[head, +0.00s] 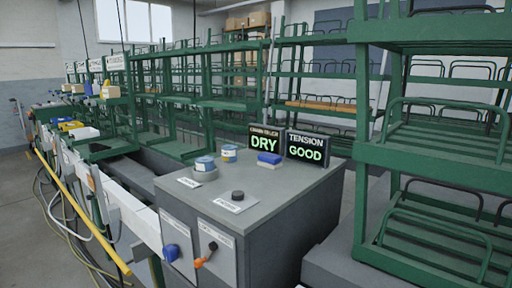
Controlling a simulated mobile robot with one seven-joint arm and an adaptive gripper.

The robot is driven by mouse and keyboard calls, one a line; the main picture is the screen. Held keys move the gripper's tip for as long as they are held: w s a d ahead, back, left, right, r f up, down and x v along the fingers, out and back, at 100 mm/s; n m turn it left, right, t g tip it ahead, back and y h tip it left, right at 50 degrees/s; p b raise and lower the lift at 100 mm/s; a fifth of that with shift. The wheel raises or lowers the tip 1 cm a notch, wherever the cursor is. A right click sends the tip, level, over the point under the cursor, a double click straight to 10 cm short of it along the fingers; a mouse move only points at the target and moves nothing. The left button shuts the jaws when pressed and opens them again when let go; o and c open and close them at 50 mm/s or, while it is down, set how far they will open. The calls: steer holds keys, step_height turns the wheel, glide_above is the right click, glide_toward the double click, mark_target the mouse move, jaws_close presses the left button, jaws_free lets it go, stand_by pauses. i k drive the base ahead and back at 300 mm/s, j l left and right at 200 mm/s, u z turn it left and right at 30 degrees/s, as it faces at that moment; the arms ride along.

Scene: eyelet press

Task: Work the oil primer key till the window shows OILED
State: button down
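The window (264,142) at the back of the grey cabinet top shows DRY in green letters; its small heading is hard to read. A round black knob (238,195) stands on a white labelled plate on the cabinet top. The front face carries a blue knob (171,252) on a pale panel and an orange-tipped lever (205,256) on another panel. The labels are too small to read, so I cannot tell which of these is the oil primer key. My gripper is not in view.
A second window (306,148) reads TENSION GOOD. Two blue-and-white tins (204,165) (229,152) and a blue block (269,159) stand on the cabinet top (290,185). Green racks (430,150) crowd the right and back. A yellow rail (85,215) and hoses run along the left.

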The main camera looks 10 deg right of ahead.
mark_target(238, 194)
steer(key=i+j+z, duration=0.8)
steer(key=j, duration=0.15)
